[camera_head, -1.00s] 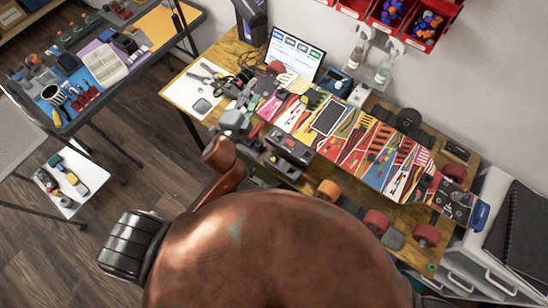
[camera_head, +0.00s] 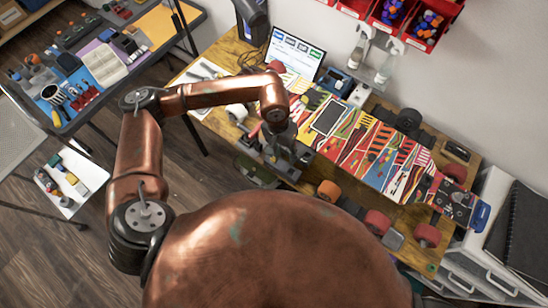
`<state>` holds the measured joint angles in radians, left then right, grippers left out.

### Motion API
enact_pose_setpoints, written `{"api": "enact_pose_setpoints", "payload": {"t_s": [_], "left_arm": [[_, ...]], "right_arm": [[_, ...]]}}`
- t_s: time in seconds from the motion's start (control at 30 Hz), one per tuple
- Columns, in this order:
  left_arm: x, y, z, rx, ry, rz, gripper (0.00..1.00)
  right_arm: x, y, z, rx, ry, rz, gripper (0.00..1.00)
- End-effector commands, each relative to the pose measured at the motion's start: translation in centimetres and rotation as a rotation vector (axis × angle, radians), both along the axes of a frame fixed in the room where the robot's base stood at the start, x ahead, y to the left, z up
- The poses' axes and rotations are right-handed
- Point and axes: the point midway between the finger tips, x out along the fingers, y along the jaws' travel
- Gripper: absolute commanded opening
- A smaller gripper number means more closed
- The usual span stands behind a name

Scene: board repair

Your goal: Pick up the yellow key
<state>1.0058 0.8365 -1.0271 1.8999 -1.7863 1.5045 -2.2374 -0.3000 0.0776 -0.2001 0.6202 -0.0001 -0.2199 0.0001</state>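I cannot make out a yellow key in this view; it may be too small or hidden behind my arm or gripper. My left arm reaches in from the left, and my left gripper (camera_head: 290,158) points down over the front edge of the wooden workbench (camera_head: 222,50), beside the left end of the colourful skateboard deck (camera_head: 375,150). Whether its fingers are open or shut, or hold anything, is too small and dark to tell. My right gripper is not in view.
A laptop (camera_head: 294,52), spray bottles (camera_head: 388,65) and red wall bins (camera_head: 428,38) line the back. Orange and red wheels (camera_head: 329,191) sit along the bench's front edge. A tool table (camera_head: 48,128) stands at the left, with open floor between.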

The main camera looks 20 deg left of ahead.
Motion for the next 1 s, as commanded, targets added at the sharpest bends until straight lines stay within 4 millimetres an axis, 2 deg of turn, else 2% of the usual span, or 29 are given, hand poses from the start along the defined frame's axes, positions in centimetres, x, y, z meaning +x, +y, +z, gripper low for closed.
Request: {"api": "enact_pose_setpoints", "payload": {"t_s": [0.03, 0.1, 0.2, 0.47, 0.7, 0.83, 1.0], "left_arm": [[1.0, 1.7, 0.1, 0.062, -0.027, -0.027, 0.38], [1.7, 3.3, 0.1, 0.121, -0.047, -0.056, 0.38], [2.1, 4.2, -0.5, 0.155, -0.056, -0.072, 0.38], [1.9, 4.2, -3.3, 0.155, -0.054, -0.072, 0.38], [1.6, 4.2, -6.7, 0.152, -0.053, -0.072, 0.38], [1.7, 4.2, -7.5, 0.152, -0.055, -0.072, 0.38], [1.7, 4.2, -7.6, 0.152, -0.056, -0.072, 0.38]], "right_arm": [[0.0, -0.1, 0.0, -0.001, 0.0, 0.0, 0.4], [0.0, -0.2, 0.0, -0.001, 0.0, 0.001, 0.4], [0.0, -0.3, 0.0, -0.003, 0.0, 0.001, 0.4], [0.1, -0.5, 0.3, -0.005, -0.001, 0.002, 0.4], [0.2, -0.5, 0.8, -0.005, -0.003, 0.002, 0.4], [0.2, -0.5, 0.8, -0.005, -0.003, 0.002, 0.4], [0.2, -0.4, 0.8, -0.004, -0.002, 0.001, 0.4]]}}
